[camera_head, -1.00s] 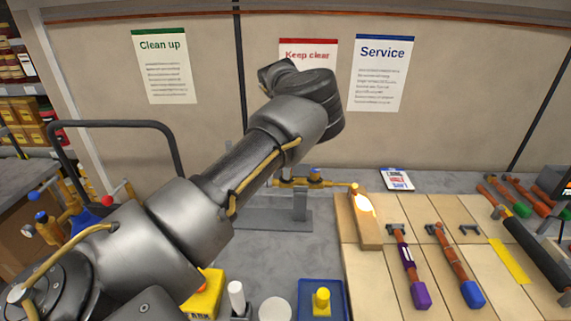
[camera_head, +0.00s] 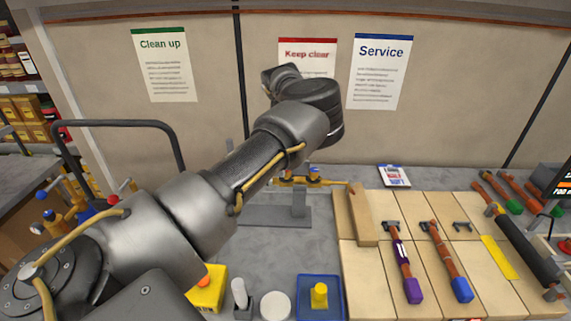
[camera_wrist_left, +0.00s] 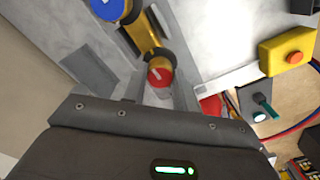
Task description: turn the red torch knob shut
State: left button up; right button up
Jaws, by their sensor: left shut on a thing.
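The brass torch (camera_head: 298,181) lies level on a grey stand on the bench, its tip pointing right at an upright wooden block (camera_head: 362,215). No flame shows at the tip. In the left wrist view the red knob (camera_wrist_left: 159,76) with a white mark sits on the brass body (camera_wrist_left: 143,35), and a blue knob (camera_wrist_left: 107,7) is farther along. My left gripper (camera_wrist_left: 163,90) is shut on the red knob, its fingers on either side. In the head view my arm hides that gripper and the red knob. My right gripper is not in view.
A yellow box with an orange button (camera_head: 207,291), a blue tray (camera_head: 338,311) and wooden boards (camera_head: 375,277) with tools lie at the front and right. In the wrist view a yellow box (camera_wrist_left: 283,48) and red and blue hoses are to the right.

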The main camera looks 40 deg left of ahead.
pick_arm(q)
jog(key=shift+d+m, duration=0.1)
jog(key=shift+m, duration=0.2)
jog(key=o, duration=1)
jog(key=shift+r, duration=0.2)
notch_tip(320, 180, up, 10)
jog(key=shift+r+b, duration=0.2)
jog(key=shift+b, duration=0.95)
